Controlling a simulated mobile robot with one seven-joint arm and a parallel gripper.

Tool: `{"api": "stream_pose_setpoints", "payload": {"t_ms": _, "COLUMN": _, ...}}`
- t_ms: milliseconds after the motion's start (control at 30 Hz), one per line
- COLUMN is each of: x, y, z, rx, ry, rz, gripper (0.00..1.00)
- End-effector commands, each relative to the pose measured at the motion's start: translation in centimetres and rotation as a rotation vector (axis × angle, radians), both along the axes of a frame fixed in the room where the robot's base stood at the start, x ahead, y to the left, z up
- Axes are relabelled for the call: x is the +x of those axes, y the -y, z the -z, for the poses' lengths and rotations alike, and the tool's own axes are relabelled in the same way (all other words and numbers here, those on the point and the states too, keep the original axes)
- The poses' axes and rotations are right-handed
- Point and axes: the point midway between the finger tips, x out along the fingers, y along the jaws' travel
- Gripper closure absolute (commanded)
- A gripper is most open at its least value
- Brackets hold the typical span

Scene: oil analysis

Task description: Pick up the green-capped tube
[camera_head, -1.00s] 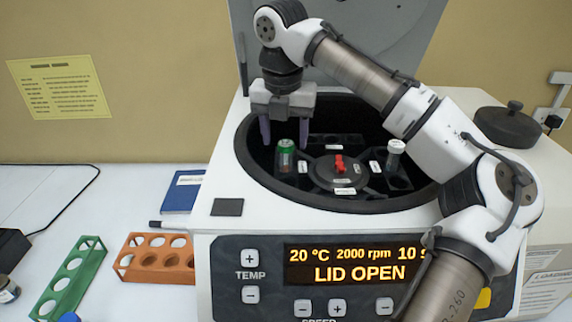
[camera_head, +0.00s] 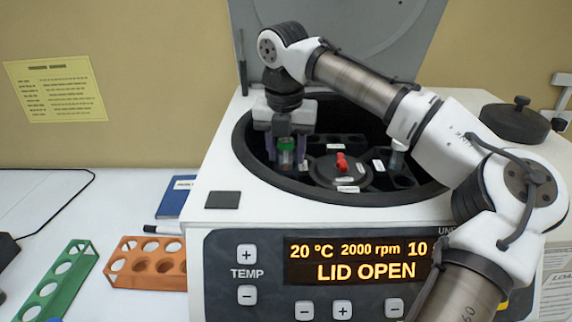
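The green-capped tube (camera_head: 286,153) stands upright in the centrifuge rotor (camera_head: 340,172), on its left side. Its green cap and part of its clear body show. My gripper (camera_head: 287,158) points down over it, with one purple finger on the left of the tube and one on the right. The fingers are close to the tube, but I cannot tell whether they touch it. The tube's lower end is hidden in the rotor.
The centrifuge (camera_head: 222,182) has its lid open, and the bowl rim surrounds my gripper. A white-capped tube (camera_head: 397,158) stands at the rotor's right, partly behind my arm. An orange rack (camera_head: 150,266) and a green rack (camera_head: 62,284) stand on the table at left.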

Motion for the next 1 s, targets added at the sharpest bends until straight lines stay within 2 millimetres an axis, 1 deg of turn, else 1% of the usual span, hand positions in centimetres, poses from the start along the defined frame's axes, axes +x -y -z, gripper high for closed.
{"api": "stream_pose_setpoints", "payload": {"t_ms": 33, "x": 0.0, "y": 0.0, "z": 0.0, "rx": 0.0, "ry": 0.0, "rz": 0.0, "gripper": 0.64}}
{"api": "stream_pose_setpoints", "payload": {"t_ms": 200, "x": 0.0, "y": 0.0, "z": 0.0, "rx": 0.0, "ry": 0.0, "rz": 0.0, "gripper": 0.86}}
{"api": "stream_pose_setpoints", "payload": {"t_ms": 233, "x": 0.0, "y": 0.0, "z": 0.0, "rx": 0.0, "ry": 0.0, "rz": 0.0, "gripper": 0.9}}
{"api": "stream_pose_setpoints", "payload": {"t_ms": 267, "x": 0.0, "y": 0.0, "z": 0.0, "rx": 0.0, "ry": 0.0, "rz": 0.0, "gripper": 0.92}}
{"api": "stream_pose_setpoints", "payload": {"t_ms": 500, "x": 0.0, "y": 0.0, "z": -0.1, "rx": 0.0, "ry": 0.0, "rz": 0.0, "gripper": 0.92}}
{"api": "stream_pose_setpoints", "payload": {"t_ms": 667, "x": 0.0, "y": 0.0, "z": -0.7, "rx": 0.001, "ry": 0.0, "rz": -0.001, "gripper": 0.92}}
{"api": "stream_pose_setpoints", "payload": {"t_ms": 867, "x": 0.0, "y": 0.0, "z": -2.4, "rx": 0.002, "ry": -0.001, "rz": 0.0, "gripper": 0.92}}
{"api": "stream_pose_setpoints", "payload": {"t_ms": 967, "x": 0.0, "y": -0.1, "z": -3.6, "rx": 0.002, "ry": -0.001, "rz": -0.001, "gripper": 0.92}}
{"api": "stream_pose_setpoints", "payload": {"t_ms": 1000, "x": 0.0, "y": -0.1, "z": -4.5, "rx": 0.004, "ry": 0.001, "rz": -0.001, "gripper": 0.92}}
